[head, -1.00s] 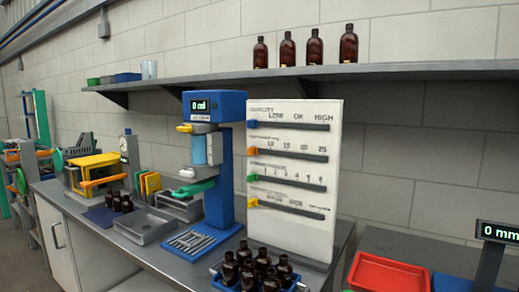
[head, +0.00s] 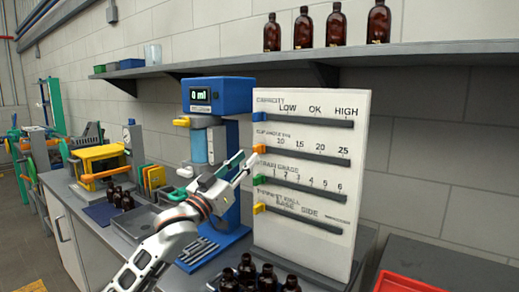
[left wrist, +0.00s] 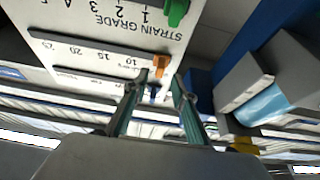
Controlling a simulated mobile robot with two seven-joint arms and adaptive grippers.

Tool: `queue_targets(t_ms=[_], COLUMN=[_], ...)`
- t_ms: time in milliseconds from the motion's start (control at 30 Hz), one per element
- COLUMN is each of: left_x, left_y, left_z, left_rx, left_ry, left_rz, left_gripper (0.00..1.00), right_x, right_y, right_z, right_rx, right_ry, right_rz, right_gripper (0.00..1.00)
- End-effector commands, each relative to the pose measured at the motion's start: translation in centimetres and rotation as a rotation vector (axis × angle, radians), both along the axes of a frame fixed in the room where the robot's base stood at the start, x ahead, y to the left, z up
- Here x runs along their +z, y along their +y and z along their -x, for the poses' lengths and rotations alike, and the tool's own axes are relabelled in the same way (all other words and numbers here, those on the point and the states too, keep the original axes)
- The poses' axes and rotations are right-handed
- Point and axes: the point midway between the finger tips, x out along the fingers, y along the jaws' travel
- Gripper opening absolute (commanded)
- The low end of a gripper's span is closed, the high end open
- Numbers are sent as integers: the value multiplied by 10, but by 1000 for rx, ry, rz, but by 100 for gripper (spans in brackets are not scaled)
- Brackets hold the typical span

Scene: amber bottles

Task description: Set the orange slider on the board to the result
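The white board (head: 310,257) stands upright on the bench and has several slots with sliders. The orange slider (head: 259,146) is at the left end of its slot, left of the 10 mark; it also shows in the upside-down left wrist view (left wrist: 161,62). My left gripper (head: 246,163) is just left of the board, its fingers pointing at the orange slider. In the left wrist view the fingers (left wrist: 160,80) are apart, with the slider showing ahead between the tips; contact cannot be told. My right gripper is not in view.
The blue slider (head: 260,117), green slider (head: 259,180) and yellow slider (head: 260,209) also sit at their left ends. A blue device (head: 217,95) reading 0 ml stands close on the left. Amber bottles (head: 247,268) stand below the board.

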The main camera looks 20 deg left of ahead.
Motion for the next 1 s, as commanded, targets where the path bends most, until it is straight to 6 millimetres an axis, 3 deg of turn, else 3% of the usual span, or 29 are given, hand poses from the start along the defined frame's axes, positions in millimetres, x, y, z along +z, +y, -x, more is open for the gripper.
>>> queue_targets(t_ms=[333, 733, 767, 867, 1000], left_x=[20, 22, 22, 22, 22], left_y=[-16, -19, -19, -19, -19], left_z=[-43, -52, -52, -52, -52], left_rx=[1, 2, 2, 2, 2], left_ry=[1, 1, 1, 1, 1], left_rz=[-1, -3, -2, -2, -2], left_gripper=[26, 26, 24, 0, 0], right_x=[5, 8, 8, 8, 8], right_y=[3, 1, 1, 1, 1], right_z=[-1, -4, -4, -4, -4], right_rx=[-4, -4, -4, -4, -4], right_ry=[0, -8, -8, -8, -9], right_rz=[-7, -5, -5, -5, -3], right_gripper=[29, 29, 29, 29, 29])
